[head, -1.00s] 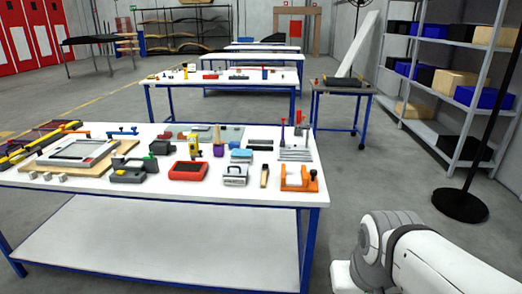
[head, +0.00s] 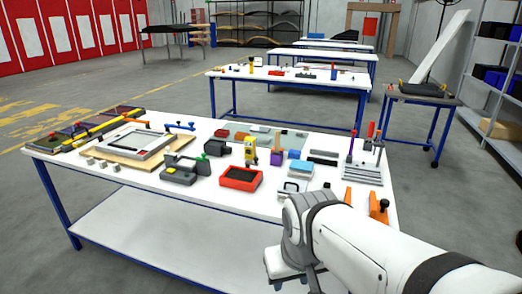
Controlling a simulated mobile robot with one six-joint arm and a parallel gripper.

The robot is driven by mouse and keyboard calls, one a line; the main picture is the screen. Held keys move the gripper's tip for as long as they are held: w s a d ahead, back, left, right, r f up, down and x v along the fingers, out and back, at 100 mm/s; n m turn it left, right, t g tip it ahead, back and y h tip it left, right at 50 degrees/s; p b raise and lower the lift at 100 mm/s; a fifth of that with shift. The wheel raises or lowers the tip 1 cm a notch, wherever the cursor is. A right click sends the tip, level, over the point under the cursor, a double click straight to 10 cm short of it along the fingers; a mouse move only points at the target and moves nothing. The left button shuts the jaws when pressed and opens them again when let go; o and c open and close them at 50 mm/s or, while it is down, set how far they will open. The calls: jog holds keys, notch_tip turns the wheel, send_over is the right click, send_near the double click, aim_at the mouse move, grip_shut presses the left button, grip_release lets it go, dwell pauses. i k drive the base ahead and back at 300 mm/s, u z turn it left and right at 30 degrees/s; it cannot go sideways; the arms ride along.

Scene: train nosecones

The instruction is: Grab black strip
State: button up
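Dark strips lie flat on the white table top, right of its middle in the head view. One black strip (head: 323,153) lies at the back, and a second dark strip (head: 322,161) lies just in front of it. Too small to tell their exact shape. My arm reaches in from the lower right, with its wrist over the table's front right edge. The fingers of my gripper do not show, and no strip is seen held. The wrist hides part of the table's front right corner.
The white table (head: 225,204) is crowded with tools. A small bench (head: 424,97) stands behind right. Floor left of the table is clear.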

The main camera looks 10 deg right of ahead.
aim_at(318, 161)
jog(key=u, duration=0.15)
jog(key=i, duration=0.8)
jog(key=z, duration=0.6)
jog(key=i, duration=0.65)
jog(key=z, duration=0.65)
